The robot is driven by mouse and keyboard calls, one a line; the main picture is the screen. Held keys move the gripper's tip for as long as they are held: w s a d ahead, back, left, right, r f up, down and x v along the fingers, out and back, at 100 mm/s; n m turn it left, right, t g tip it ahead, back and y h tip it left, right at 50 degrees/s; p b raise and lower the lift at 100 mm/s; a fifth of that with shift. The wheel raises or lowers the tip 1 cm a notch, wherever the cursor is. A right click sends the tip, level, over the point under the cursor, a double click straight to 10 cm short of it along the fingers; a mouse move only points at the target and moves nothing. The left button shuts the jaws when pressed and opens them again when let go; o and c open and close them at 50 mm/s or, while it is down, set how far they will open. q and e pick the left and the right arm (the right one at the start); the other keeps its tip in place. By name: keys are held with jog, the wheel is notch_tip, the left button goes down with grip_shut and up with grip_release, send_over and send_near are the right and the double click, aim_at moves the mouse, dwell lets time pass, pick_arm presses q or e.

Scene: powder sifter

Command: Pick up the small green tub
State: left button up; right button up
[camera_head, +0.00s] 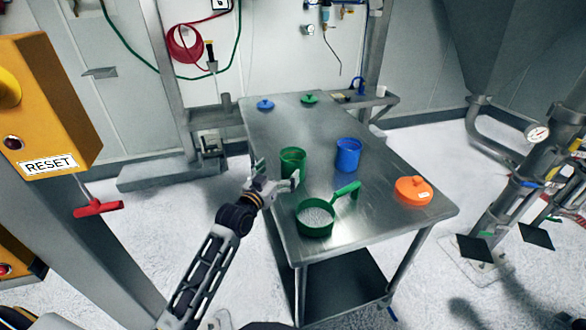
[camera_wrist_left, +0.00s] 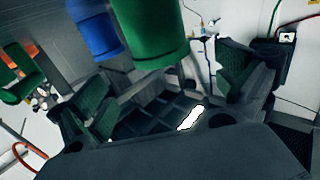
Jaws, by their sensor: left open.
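The small green tub (camera_head: 292,163) stands upright and open-topped near the left edge of the metal table. It also shows large in the left wrist view (camera_wrist_left: 150,32), ahead of the palm. My left gripper (camera_head: 278,172) is open at the table's left edge, with one finger on each side of the tub's near side in the head view. In the left wrist view its two dark padded fingers (camera_wrist_left: 165,88) are spread wide. The frames do not show whether either finger touches the tub. My right gripper is not in view.
A blue tub (camera_head: 348,155) stands right of the green one. A green-handled sieve (camera_head: 315,226) with white contents sits in front, close to my left gripper. An orange lidded container (camera_head: 413,190) is at right. Blue (camera_head: 265,104) and green (camera_head: 309,98) lids lie at the back. The table's middle (camera_head: 300,130) is clear.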

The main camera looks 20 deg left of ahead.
aim_at(287, 162)
pick_arm(q)
jog(key=shift+w+d, duration=0.25)
jog(key=shift+w, duration=0.9)
jog(key=shift+w+d, duration=0.2)
jog(key=shift+w, duration=0.95)
jog(key=shift+w, duration=0.1)
jog(key=shift+w+d+r, duration=0.1)
jog(key=shift+w+d, duration=0.1)
jog(key=shift+w, duration=1.05)
jog(key=shift+w+d, duration=0.2)
jog(key=shift+w, duration=1)
jog(key=c, duration=1.4)
